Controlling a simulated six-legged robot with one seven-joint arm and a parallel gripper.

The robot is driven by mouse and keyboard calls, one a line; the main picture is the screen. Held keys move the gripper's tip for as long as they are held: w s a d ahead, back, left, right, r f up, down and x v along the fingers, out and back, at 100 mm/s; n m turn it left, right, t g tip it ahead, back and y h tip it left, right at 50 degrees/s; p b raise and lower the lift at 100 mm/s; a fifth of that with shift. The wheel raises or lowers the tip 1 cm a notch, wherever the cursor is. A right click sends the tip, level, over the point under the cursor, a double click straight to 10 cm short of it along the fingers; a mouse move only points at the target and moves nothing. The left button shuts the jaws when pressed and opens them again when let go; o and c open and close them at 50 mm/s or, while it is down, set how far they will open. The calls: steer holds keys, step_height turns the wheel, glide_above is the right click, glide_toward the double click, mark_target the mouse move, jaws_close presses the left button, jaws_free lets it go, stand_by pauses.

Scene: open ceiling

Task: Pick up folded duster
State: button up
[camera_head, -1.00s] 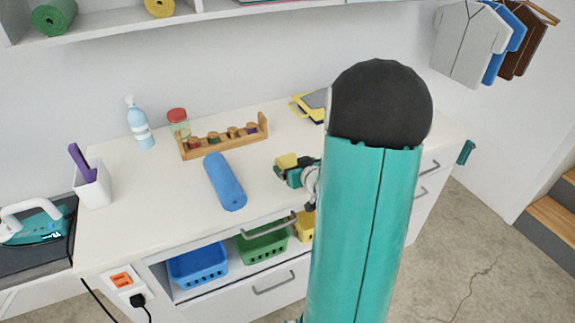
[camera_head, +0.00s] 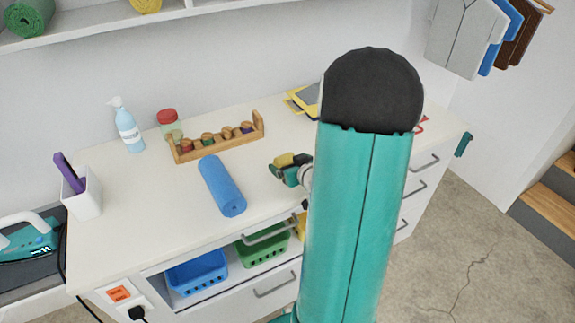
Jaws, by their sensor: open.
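A small yellow folded piece, seemingly the duster (camera_head: 283,160), lies on the white countertop right of the blue roll. My gripper (camera_head: 289,170) is right at it, with teal and black finger parts around the yellow piece. The jaws are open. Whether they touch the duster I cannot tell. My large teal arm link with its black cap hides the counter to the right of the gripper, and most of the wrist.
A blue roll (camera_head: 222,185) lies left of the gripper. Behind stand a wooden spool rack (camera_head: 218,144), a red-lidded jar (camera_head: 169,124) and a spray bottle (camera_head: 128,128). A yellow-edged dark flat item (camera_head: 303,100) is partly hidden. An iron (camera_head: 28,242) stands far left.

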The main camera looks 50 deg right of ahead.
steer(key=shift+a, duration=0.1)
steer(key=shift+s+r, duration=0.1)
steer(key=c, duration=1.1)
steer(key=shift+o, duration=0.2)
steer(key=shift+r, duration=0.1)
